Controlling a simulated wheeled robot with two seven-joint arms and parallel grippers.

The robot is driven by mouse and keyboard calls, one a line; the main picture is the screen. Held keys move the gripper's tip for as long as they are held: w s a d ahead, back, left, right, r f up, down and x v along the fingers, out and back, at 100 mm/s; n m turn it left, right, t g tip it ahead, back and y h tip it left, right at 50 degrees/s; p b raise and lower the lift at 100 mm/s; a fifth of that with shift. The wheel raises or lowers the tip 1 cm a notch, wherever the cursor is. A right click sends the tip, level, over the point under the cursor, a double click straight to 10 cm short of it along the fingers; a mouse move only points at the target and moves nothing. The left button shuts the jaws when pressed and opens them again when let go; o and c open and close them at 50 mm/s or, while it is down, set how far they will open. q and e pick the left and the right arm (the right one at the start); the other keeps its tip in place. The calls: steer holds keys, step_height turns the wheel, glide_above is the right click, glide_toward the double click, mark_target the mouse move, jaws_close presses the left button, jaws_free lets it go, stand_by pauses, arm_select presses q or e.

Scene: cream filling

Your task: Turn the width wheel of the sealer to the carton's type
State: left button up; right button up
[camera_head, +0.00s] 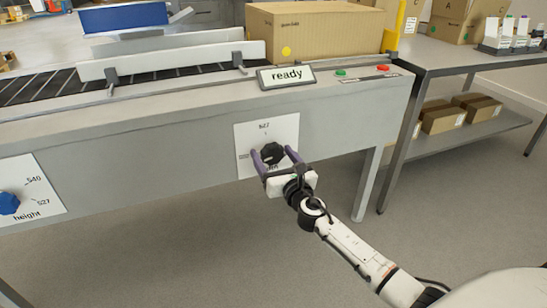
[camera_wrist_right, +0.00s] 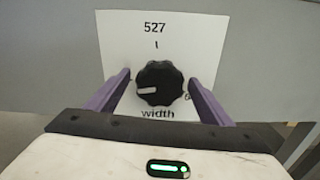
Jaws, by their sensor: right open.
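The black width wheel (camera_head: 271,153) sits on a white plate (camera_head: 288,130) on the sealer's front. It also shows in the right wrist view (camera_wrist_right: 161,83), with its white pointer mark to the left, slightly down. Above it stand "527" and a tick; a label at the lower right is mostly hidden by a finger. My right gripper (camera_head: 277,158) is open, its purple fingers on either side of the wheel with gaps between. The carton (camera_head: 315,35) stands on the sealer at the back, a yellow dot on its front. My left gripper is not in view.
A "ready" sign (camera_head: 286,77) stands on the sealer's top edge, with a green button (camera_head: 341,72) and a red button (camera_head: 383,68) to its right. The blue height wheel (camera_head: 8,203) is at the far left. A side table (camera_head: 450,58) stands at right.

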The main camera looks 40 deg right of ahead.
steer(key=c, duration=1.1)
steer(key=shift+o, duration=0.2)
